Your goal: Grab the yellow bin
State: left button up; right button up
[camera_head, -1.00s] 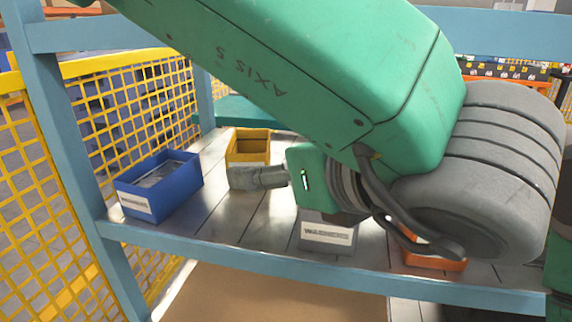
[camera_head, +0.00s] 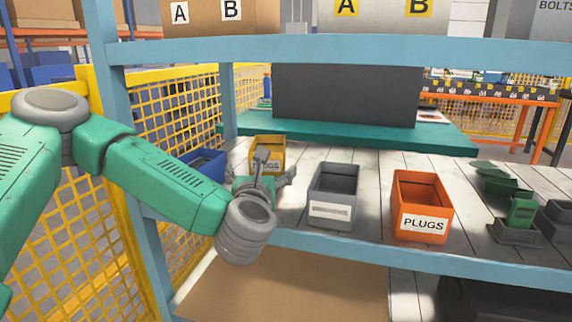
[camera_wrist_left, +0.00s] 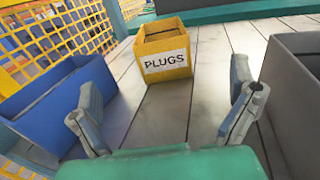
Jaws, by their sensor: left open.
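The yellow bin (camera_head: 267,152) stands upright on the grey plank shelf, toward its back left. In the left wrist view the yellow bin (camera_wrist_left: 165,62) faces me with a white "PLUGS" label. My left gripper (camera_head: 265,176) is in front of it and partly covers its label in the head view. In the left wrist view the left gripper (camera_wrist_left: 163,112) is open, its fingers spread wide with bare shelf between them. The bin lies beyond the fingertips, roughly centred between them and apart from them. My right gripper is not in view.
A blue bin (camera_wrist_left: 55,98) stands close on the left and a grey bin (camera_head: 333,195) on the right. An orange "PLUGS" bin (camera_head: 422,205) is farther right. A blue frame post (camera_head: 130,150) and yellow mesh fence (camera_head: 90,200) border the left. A blue beam (camera_head: 400,262) edges the shelf front.

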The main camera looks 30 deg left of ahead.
pick_arm(q)
jog(key=x, duration=0.3)
jog(key=b+x, duration=0.1)
jog(key=x, duration=0.3)
jog(key=shift+w+a+f, duration=0.15)
jog(key=shift+a, duration=0.25)
jog(key=shift+w+a, duration=0.15)
jog(key=shift+w, duration=0.4)
jog(key=x, duration=0.1)
jog(key=b+x, duration=0.1)
jog(key=x, duration=0.1)
jog(key=b+x, duration=0.1)
jog(key=shift+w+f, duration=0.2)
jog(key=shift+f, duration=0.1)
jog(key=shift+w+a+r, duration=0.1)
jog(key=shift+w+a, duration=0.15)
jog(key=shift+w, duration=0.1)
jog(key=c, duration=1.1)
jog(key=shift+c, duration=0.4)
